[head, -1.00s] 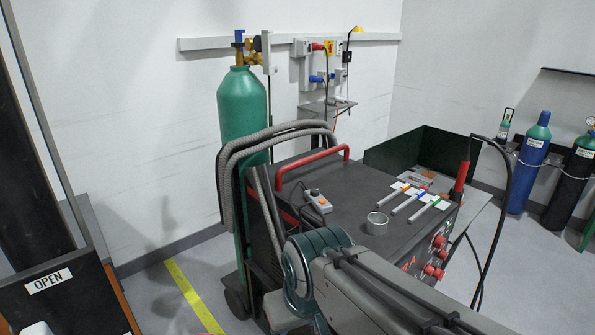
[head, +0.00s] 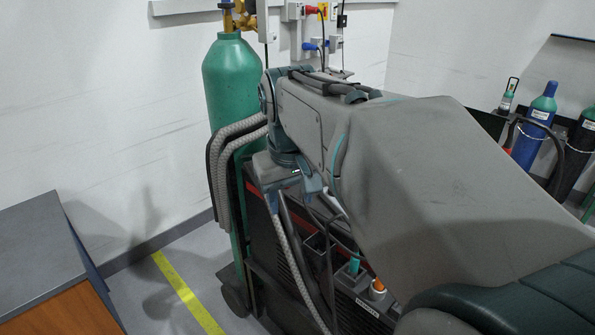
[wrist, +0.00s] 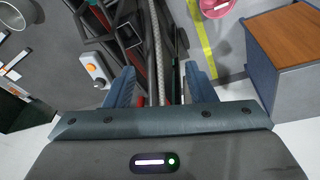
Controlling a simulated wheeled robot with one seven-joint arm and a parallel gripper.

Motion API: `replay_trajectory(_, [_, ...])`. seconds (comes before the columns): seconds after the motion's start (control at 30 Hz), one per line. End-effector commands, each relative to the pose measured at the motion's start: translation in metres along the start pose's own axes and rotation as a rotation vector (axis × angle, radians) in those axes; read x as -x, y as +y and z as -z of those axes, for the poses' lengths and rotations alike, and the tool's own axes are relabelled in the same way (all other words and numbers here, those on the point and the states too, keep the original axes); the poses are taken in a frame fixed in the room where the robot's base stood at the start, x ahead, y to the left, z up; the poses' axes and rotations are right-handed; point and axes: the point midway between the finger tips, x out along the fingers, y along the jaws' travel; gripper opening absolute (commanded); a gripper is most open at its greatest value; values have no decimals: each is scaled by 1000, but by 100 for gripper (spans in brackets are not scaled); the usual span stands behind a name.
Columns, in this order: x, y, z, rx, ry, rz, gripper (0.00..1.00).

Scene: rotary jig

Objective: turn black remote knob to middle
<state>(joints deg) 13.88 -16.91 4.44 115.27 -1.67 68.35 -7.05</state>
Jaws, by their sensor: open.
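The remote (wrist: 94,69) is a small pale box with an orange button. The remote is left of the left finger and not between the fingers.
The grey hose (wrist: 154,45) runs below my fingers. A metal cup (wrist: 17,57) stands at the far left. The green gas cylinder (head: 232,80) stands left of my arm. A wood-fronted cabinet (wrist: 285,50) is at the right, across floor with a yellow line (wrist: 203,40).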

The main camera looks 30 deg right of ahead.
Motion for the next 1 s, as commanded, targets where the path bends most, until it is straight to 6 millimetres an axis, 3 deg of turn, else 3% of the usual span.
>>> replay_trajectory(0.03, [-8, 14, 31, -11, -33, -4, 50])
replay_trajectory(0.2, [-31, 61, 112, -40, -125, -3, 50])
replay_trajectory(0.3, [-48, 93, 147, -63, -170, 6, 50])
replay_trajectory(0.37, [-55, 112, 159, -77, -191, 16, 50])
replay_trajectory(0.47, [-55, 144, 164, -100, -207, 33, 50])
replay_trajectory(0.63, [-46, 183, 150, -131, -209, 55, 50])
replay_trajectory(0.83, [-47, 196, 136, -143, -204, 67, 50])
replay_trajectory(1.0, [-77, 194, 147, -140, -221, 66, 50])
